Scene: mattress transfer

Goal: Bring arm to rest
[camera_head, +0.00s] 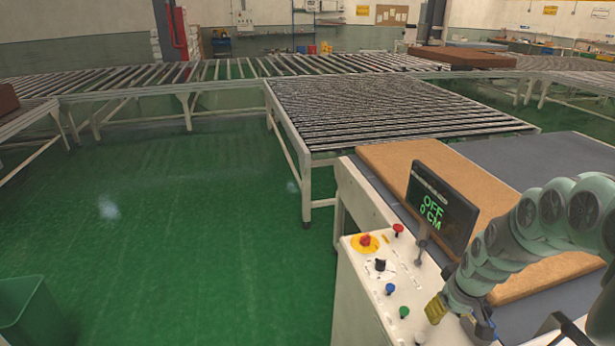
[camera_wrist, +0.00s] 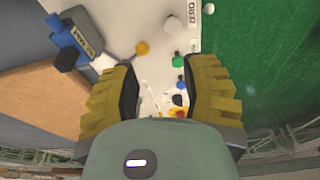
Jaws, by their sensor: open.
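My gripper (camera_head: 437,308) is at the lower right of the head view, beside the white control panel (camera_head: 352,285). Its yellow ribbed fingers show in the wrist view (camera_wrist: 158,95), spread apart with nothing between them. The panel's buttons and knobs appear past the fingertips. In the head view the panel carries a red knob on a yellow base (camera_head: 364,241), a black knob, and red, blue and green buttons. A dark display (camera_head: 440,207) reads "OFF 0 CM". My arm comes in from the right edge and hides part of the mattress.
A tan mattress (camera_head: 430,165) lies on the grey table (camera_head: 535,160) behind the panel. A roller conveyor (camera_head: 390,115) runs behind, with a brown mattress (camera_head: 465,58) at the far right. A green bin (camera_head: 28,305) stands lower left. The green floor between is clear.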

